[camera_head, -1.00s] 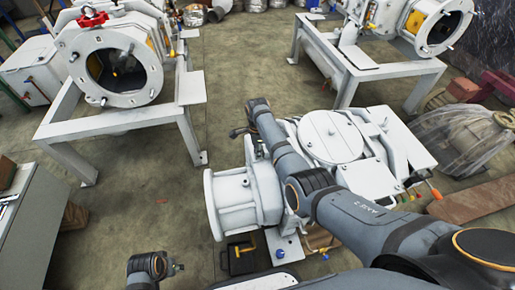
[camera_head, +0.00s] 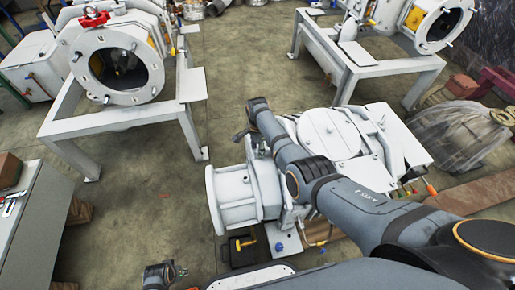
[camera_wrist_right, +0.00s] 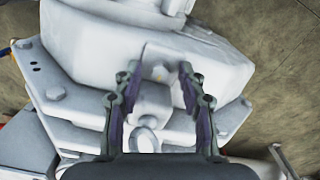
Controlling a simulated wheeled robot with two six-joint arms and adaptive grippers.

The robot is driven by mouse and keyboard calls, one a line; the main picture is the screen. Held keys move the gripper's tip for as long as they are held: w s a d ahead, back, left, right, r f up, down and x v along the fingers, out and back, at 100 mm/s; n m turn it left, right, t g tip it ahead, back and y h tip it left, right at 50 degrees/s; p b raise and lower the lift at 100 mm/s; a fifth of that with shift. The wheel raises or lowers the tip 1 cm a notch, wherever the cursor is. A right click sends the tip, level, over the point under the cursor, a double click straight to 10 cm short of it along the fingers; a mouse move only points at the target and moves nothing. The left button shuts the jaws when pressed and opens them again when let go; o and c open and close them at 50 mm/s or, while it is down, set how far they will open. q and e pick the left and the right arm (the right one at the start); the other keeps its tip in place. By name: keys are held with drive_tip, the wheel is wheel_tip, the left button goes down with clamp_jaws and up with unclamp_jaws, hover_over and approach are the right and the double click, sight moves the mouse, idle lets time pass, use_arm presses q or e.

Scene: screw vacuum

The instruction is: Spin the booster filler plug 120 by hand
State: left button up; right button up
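The white vacuum booster (camera_head: 325,135) stands in the middle right of the head view, with a round flanged end (camera_head: 232,200) facing left. A gap shows at the right finger; contact at the left is unclear. My left gripper (camera_head: 183,271) is small at the bottom edge, its fingers unclear.
A pale ring (camera_wrist_right: 146,138) sits just below the plug between the fingers. Another white machine on a stand (camera_head: 120,120) is at the back left. A grey cabinet (camera_head: 45,225) is at the left edge. Floor between them is clear.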

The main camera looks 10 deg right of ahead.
wheel_tip(320, 180, up, 12)
idle(0.6)
